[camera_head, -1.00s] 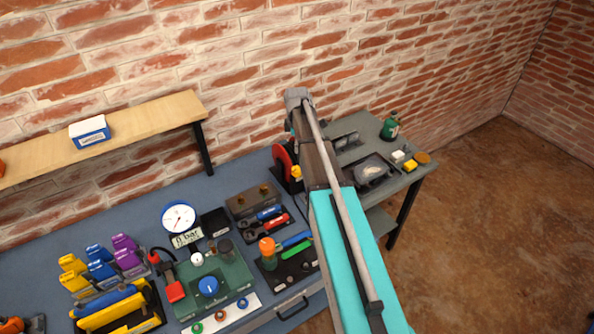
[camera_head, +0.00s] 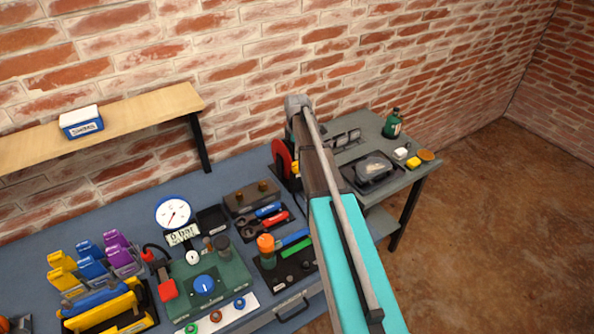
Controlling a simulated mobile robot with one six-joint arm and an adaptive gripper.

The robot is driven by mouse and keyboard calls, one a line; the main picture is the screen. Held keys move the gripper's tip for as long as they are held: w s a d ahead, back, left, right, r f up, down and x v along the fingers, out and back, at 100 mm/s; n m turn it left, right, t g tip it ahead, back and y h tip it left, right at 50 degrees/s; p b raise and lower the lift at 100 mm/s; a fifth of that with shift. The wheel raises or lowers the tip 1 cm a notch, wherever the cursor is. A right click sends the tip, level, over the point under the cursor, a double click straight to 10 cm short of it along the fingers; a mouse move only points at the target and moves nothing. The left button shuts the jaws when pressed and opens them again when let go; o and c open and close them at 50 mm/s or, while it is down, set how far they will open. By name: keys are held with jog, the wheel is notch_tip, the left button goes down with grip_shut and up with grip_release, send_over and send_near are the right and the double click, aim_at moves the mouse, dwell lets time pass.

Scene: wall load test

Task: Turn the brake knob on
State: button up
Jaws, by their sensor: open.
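A red wheel-shaped part (camera_head: 283,163) stands at the back right of the blue bench, with a small yellow-orange piece (camera_head: 297,170) beside it, partly covered by my arm. I cannot tell if that piece is the brake knob. A blue knob (camera_head: 204,286) with a white mark sits on a green panel (camera_head: 232,272) on the bench. My arm reaches up from the lower right past the red wheel. My gripper is hidden behind the arm, so its place relative to the knob cannot be seen.
A white dial gauge (camera_head: 173,212) and a "0 bar" tag (camera_head: 183,234) stand behind the panel. Tool trays and yellow, blue and purple holders crowd the bench. A grey side table (camera_head: 408,178) holds a green bottle (camera_head: 393,123). A wooden shelf (camera_head: 150,112) carries a labelled box (camera_head: 82,122).

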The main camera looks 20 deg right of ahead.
aim_at(297, 165)
jog(key=shift+w+f+b, duration=0.1)
jog(key=shift+f+b, duration=3.6)
jog(key=shift+f, duration=0.25)
jog(key=c, duration=1.1)
jog(key=shift+c, duration=0.2)
jog(key=shift+m, duration=1.6)
